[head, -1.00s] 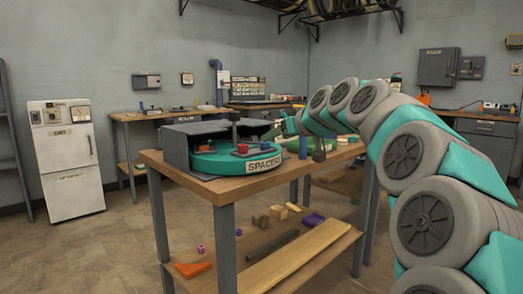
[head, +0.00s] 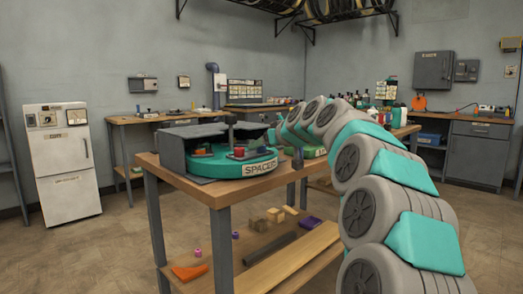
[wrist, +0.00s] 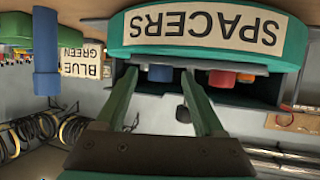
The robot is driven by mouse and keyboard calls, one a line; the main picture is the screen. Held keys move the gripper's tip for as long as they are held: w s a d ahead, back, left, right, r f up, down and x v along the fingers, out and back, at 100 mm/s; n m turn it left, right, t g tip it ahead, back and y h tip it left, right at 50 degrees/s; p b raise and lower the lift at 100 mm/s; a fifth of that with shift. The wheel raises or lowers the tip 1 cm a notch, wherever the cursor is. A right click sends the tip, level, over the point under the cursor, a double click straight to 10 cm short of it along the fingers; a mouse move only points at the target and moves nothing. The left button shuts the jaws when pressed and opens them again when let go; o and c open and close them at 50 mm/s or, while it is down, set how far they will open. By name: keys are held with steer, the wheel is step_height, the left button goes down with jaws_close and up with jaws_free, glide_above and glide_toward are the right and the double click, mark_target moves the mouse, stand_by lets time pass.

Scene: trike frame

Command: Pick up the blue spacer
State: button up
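The blue spacer (wrist: 160,74) shows in the wrist view, which is upside down, in the dark recess by the green turntable's rim (wrist: 118,32) with its SPACERS label. My gripper (wrist: 160,88) is open, with one green finger on each side of the spacer in the picture. I cannot tell whether the fingers touch it or how far off it is in depth. In the head view the turntable (head: 207,165) sits on the wooden bench, and the far end of my arm reaches its right side. The blue spacer is not clear there.
A red spacer (wrist: 222,78) and an orange piece lie beside the blue one. A blue cylinder (wrist: 46,55) stands near a BLUE GREEN label (wrist: 80,60). A grey housing (head: 182,150) covers the turntable's left part. The bench's lower shelf (head: 290,268) holds loose blocks and boards.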

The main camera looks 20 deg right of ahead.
jaws_close()
stand_by(0.3)
steer(key=shift+r, duration=0.1)
